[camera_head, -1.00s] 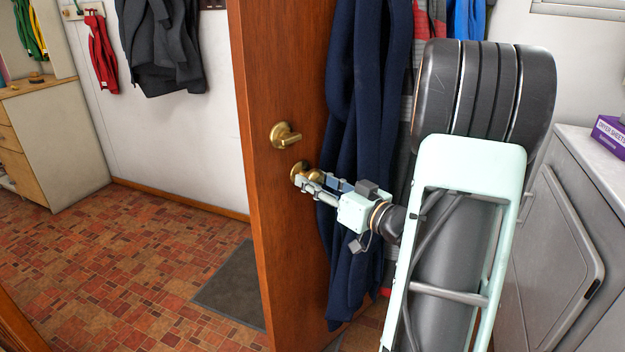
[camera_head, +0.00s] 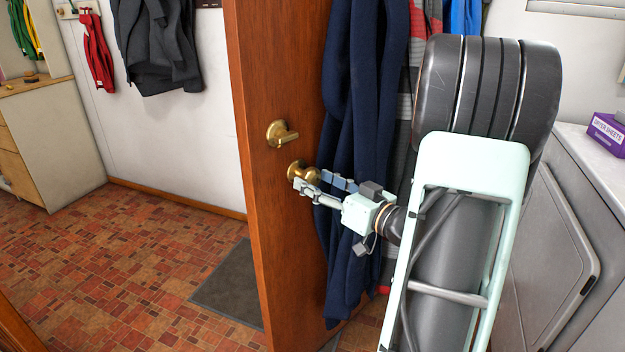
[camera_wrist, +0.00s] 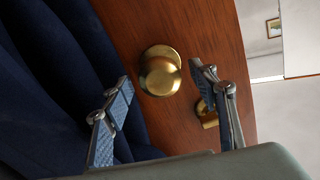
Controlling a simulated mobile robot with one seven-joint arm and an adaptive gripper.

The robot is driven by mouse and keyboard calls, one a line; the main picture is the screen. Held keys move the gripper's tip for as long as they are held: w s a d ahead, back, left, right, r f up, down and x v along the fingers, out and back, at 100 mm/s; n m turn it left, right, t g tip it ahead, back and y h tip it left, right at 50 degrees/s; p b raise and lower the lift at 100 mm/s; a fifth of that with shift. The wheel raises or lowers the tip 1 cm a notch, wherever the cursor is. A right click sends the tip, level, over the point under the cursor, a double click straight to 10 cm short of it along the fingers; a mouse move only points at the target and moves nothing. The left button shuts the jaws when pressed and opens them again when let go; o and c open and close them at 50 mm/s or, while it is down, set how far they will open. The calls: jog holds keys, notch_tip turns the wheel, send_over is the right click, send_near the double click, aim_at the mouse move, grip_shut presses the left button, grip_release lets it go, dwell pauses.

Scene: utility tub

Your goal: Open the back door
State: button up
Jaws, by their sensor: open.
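The brown wooden door (camera_head: 275,220) stands swung open, its edge toward the head camera and a room showing to its left. A round brass knob (camera_head: 299,172) sits on its face, below a brass deadbolt turn (camera_head: 281,134). My gripper (camera_head: 322,183) is open right at the knob. In the wrist view, the knob (camera_wrist: 160,72) shows whole between and just beyond the open fingers (camera_wrist: 160,88), with no finger seen closed on it. The deadbolt (camera_wrist: 207,113) is partly hidden behind the right finger.
Dark blue clothing (camera_head: 362,130) hangs beside the door, close behind my gripper. A grey appliance (camera_head: 560,250) with a purple box (camera_head: 606,132) stands at right. A grey mat (camera_head: 232,285) lies on the tiled floor. The floor left of the door looks clear.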

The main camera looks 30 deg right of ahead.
jog(key=v, duration=1)
